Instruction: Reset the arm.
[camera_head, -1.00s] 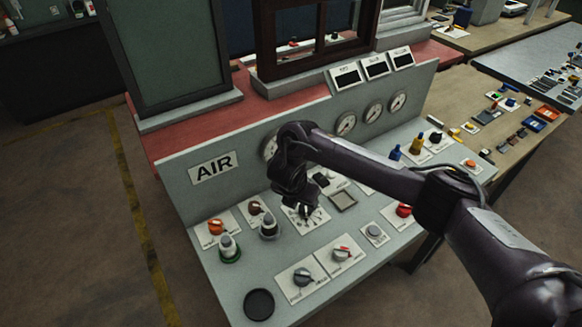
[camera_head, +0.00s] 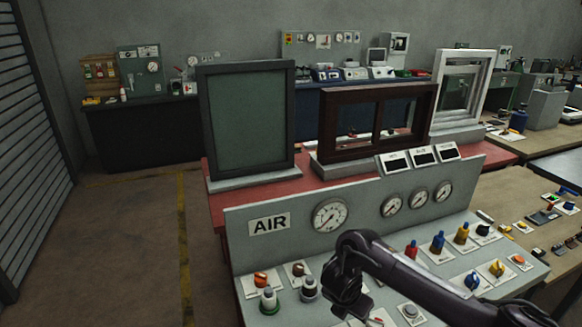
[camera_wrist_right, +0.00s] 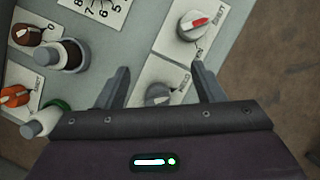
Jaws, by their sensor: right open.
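My right arm (camera_head: 410,285) reaches in from the right over the sloped grey AIR control panel (camera_head: 235,225). My right gripper (camera_wrist_right: 164,76) is open and empty in the right wrist view. Its two fingers are spread over the panel, with a grey rotary knob (camera_wrist_right: 158,94) visible between them. A second grey knob with a red pointer (camera_wrist_right: 196,24) lies beyond the right finger. In the head view the right hand (camera_head: 345,290) hangs above the panel, and its fingers are hard to make out. My left gripper is not in view.
Orange (camera_head: 261,280) and green-based (camera_head: 269,301) controls stand left of the hand. Gauges (camera_head: 331,214) line the upright panel behind. Floor (camera_head: 130,240) at left is clear.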

